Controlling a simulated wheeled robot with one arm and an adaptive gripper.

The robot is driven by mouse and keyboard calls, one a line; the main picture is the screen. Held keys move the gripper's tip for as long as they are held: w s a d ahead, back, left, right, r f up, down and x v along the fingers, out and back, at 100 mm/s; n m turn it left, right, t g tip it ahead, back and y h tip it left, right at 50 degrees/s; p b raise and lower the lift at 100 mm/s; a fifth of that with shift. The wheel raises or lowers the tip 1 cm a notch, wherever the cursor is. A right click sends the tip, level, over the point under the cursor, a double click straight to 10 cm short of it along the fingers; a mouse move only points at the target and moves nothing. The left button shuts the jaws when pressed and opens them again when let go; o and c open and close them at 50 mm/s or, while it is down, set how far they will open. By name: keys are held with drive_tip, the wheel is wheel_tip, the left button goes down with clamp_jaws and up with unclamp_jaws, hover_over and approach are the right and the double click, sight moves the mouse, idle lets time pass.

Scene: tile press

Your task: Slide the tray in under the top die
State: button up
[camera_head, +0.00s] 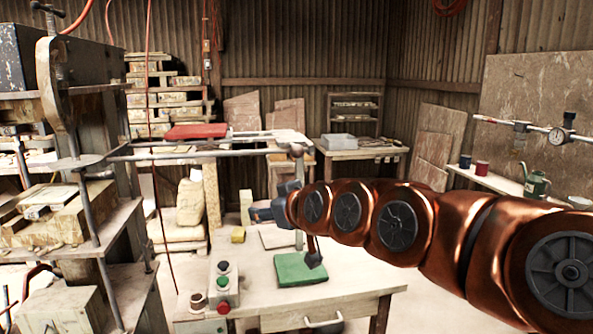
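The press (92,215) stands at the left edge, with a clamp-shaped metal arm and upright rods. A pale slab (48,200) rests on a wooden block inside its frame. I cannot tell for sure which part is the top die or the tray. Long metal bars (205,152) run right from the press to a post with a rounded knob (296,150). My copper arm reaches in from the right. My gripper (264,212), dark and small, is at its far end near the post, above the workbench. Its fingers are too unclear to tell open from shut.
A red flat piece (195,131) lies behind the bars. A right-hand shelf holds cups and a watering can (534,182).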

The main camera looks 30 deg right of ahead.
sight(300, 153)
drive_tip(key=d+r+m+t+h+b, duration=0.1)
drive_tip(key=d+r+t+h, duration=0.3)
drive_tip(key=d+r, duration=0.5)
drive_tip(key=shift+d+f+p+x, duration=0.15)
drive_tip(key=shift+p+x, duration=0.15)
drive_tip(key=shift+x, duration=0.95)
drive_tip(key=shift+d+f+p+x, duration=0.1)
drive_tip(key=shift+f+p+x, duration=0.15)
drive_tip(key=shift+x, duration=1)
drive_tip(key=shift+d+f+p+x, duration=0.1)
drive_tip(key=shift+p+x, duration=0.25)
drive_tip(key=shift+x, duration=0.9)
clamp_jaws()
